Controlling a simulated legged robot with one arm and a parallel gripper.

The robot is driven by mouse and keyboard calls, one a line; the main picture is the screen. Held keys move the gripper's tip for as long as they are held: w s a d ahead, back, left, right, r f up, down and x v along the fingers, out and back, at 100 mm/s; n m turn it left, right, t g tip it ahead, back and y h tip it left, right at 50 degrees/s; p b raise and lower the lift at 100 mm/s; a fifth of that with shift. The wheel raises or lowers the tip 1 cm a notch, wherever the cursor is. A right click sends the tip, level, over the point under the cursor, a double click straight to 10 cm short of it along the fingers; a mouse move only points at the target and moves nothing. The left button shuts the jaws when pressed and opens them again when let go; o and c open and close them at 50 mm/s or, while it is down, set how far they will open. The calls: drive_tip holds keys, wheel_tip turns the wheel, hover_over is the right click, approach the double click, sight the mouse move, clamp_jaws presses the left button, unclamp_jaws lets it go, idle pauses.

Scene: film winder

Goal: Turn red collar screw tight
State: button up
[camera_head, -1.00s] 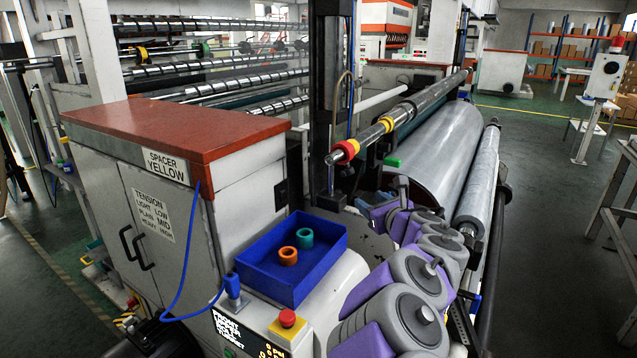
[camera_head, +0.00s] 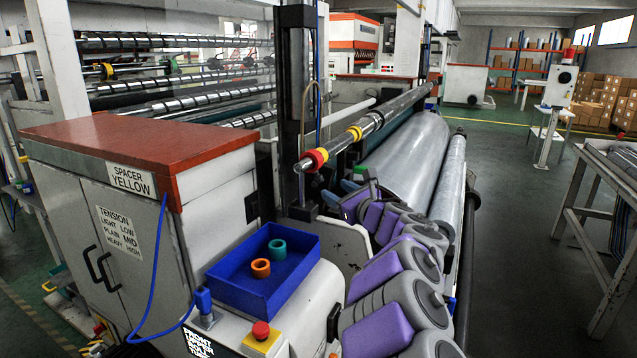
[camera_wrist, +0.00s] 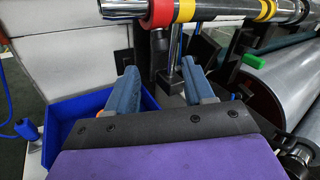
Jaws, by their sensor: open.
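The red collar (camera_head: 316,158) sits near the end of a shiny metal shaft (camera_head: 385,116), with a yellow ring against it. It also shows at the top of the wrist view (camera_wrist: 161,12). I cannot make out its screw. My gripper (camera_wrist: 159,72) is open and empty, its two blue-grey fingers pointing up toward the collar from below, apart from it. In the head view my gripper (camera_head: 344,187) is below and slightly right of the shaft's end.
A second yellow ring (camera_head: 355,132) sits farther along the shaft. A blue tray (camera_head: 250,297) holds an orange ring (camera_head: 261,268) and a teal ring (camera_head: 277,248). A large grey roller (camera_head: 410,155) lies right of the gripper. A cabinet (camera_head: 110,225) reads "SPACER YELLOW" and lists tensions.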

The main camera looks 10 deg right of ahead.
sight(321, 182)
drive_tip(key=x, duration=0.8)
drive_tip(key=shift+w+a, duration=0.3)
drive_tip(key=shift+w, duration=0.35)
clamp_jaws()
